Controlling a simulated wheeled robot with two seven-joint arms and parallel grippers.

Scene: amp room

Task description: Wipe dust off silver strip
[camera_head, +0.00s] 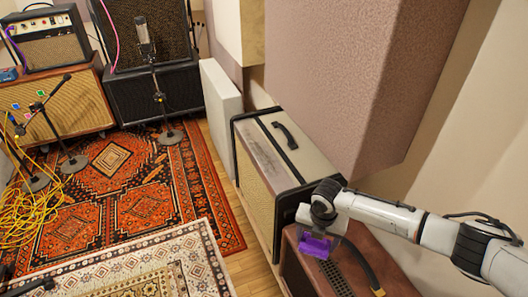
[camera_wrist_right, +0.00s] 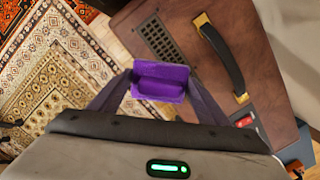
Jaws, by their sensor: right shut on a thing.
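My right gripper (camera_head: 318,236) is shut on a purple block, perhaps a sponge (camera_wrist_right: 160,81). It holds the block over the top of a brown amplifier (camera_wrist_right: 203,22); I cannot tell whether they touch. The block also shows below the gripper in the head view (camera_head: 314,245). Behind the brown amplifier stands a cream and black amplifier (camera_head: 298,141). A greyish strip with dark, dust-like specks (camera_head: 265,153) runs along its top, left of the black handle. The gripper is nearer to me than this strip and apart from it. My left gripper is out of view.
A black handle (camera_wrist_right: 222,58) with gold ends and a dark grille (camera_wrist_right: 169,46) are on the brown amplifier. A large mauve wall panel (camera_head: 350,75) overhangs at the right. Rugs (camera_head: 120,180), microphone stands (camera_head: 160,95) and yellow cables (camera_head: 35,215) lie left.

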